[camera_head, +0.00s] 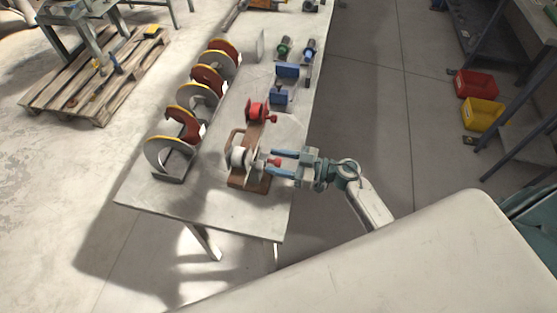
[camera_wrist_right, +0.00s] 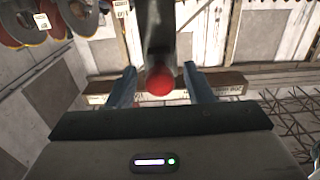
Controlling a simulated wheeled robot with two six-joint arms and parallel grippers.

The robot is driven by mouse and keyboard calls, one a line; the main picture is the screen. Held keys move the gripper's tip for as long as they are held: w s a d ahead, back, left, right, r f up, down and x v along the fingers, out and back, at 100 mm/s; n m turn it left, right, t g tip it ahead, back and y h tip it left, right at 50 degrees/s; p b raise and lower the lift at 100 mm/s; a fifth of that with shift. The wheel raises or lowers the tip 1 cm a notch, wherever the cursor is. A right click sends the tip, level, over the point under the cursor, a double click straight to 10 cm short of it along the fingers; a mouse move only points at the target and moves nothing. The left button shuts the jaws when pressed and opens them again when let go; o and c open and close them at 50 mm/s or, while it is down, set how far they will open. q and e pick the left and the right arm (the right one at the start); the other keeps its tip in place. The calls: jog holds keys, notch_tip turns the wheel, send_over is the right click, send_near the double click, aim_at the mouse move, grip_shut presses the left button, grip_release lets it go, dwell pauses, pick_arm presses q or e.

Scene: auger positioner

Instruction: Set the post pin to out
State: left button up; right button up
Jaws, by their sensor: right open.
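A small device with a wooden base (camera_head: 249,184), a white cylinder (camera_head: 241,157) and a red part (camera_head: 258,110) stands on the table. A red-tipped pin (camera_head: 273,162) sticks out of its right side. My right gripper (camera_head: 276,163) reaches in from the right, with its blue fingers open at the red tip. In the right wrist view the round red knob (camera_wrist_right: 160,81) sits between the two open fingers, with a visible gap to each side; a dark post (camera_wrist_right: 158,30) rises behind it. I cannot tell how far the pin stands out. My left gripper is not in view.
The grey table (camera_head: 150,198) carries a row of red and grey discs (camera_head: 183,124) left of the device. Blue blocks (camera_head: 281,95) and green and blue-topped tools (camera_head: 308,53) stand farther back. Red (camera_head: 475,84) and yellow (camera_head: 483,113) bins are at the far right.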

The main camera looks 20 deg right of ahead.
jog(key=shift+c, duration=0.5)
grip_shut()
jog(key=shift+p+v, duration=0.75)
jog(key=shift+v, duration=0.25)
jog(key=shift+o, duration=0.5)
grip_release()
jog(key=shift+s+d, duration=0.1)
jog(key=shift+s+d, duration=0.1)
